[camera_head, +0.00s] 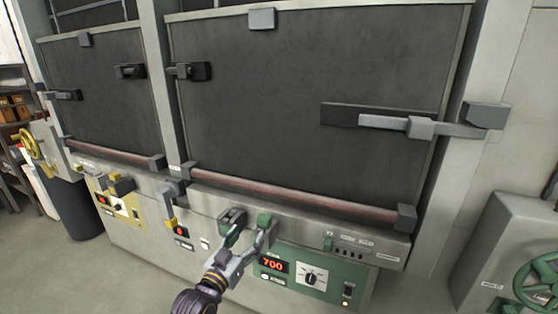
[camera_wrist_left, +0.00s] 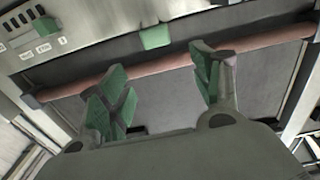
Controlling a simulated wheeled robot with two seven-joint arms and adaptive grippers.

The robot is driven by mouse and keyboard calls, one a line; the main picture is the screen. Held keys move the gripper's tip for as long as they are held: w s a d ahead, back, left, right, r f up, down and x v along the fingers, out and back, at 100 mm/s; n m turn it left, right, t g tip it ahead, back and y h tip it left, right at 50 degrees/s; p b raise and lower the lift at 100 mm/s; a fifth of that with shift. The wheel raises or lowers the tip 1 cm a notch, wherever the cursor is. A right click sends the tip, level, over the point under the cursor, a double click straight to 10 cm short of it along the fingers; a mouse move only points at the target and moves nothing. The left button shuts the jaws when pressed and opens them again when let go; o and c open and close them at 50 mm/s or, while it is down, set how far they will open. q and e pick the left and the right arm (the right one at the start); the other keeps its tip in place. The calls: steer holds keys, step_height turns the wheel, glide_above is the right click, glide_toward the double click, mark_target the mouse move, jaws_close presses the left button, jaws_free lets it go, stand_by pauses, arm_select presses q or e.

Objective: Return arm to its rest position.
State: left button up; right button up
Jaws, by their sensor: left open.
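My left arm comes in from the bottom of the head view, and my left gripper (camera_head: 248,226) is in front of the furnace's lower ledge. Its two green-padded fingers are spread apart with nothing between them. They also show spread and empty in the left wrist view (camera_wrist_left: 160,88). The green control panel (camera_head: 325,284) with a red display reading 700 and a dial is just right of the gripper. My right gripper is not in view.
A large dark furnace door (camera_head: 300,100) with a reddish bar (camera_head: 300,197) along its bottom stands ahead. A yellow control panel (camera_head: 123,208) is at left. A green handwheel (camera_head: 540,285) is at lower right. Grey floor is open at lower left.

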arm_select(q)
steer(key=s+a+f+g+y, duration=0.1)
steer(key=a+f+g+y, duration=0.15)
steer(key=f, duration=1.55)
steer(key=s+a+f+g+y, duration=0.1)
steer(key=a+f+g, duration=0.25)
steer(key=f, duration=1.45)
steer(key=s+a+f+n+g+y, duration=0.1)
steer(key=s+a+f+g, duration=0.15)
steer(key=s+f, duration=0.5)
steer(key=s+a+f+g+y, duration=0.1)
steer(key=s+a+f, duration=0.3)
steer(key=f, duration=0.7)
steer(key=s+a+f+g, duration=0.1)
steer(key=s+f, duration=0.5)
steer(key=s, duration=0.6)
steer(key=s+a+f+g, duration=0.2)
steer(key=s+f, duration=0.3)
steer(key=s, duration=0.7)
steer(key=s+a+f+g+y, duration=0.1)
steer(key=s+f, duration=0.5)
steer(key=s, duration=0.6)
steer(key=shift+s+a+f+g, duration=0.3)
steer(key=shift+a+g, duration=0.3)
steer(key=shift+g, duration=0.65)
steer(key=shift+w, duration=0.2)
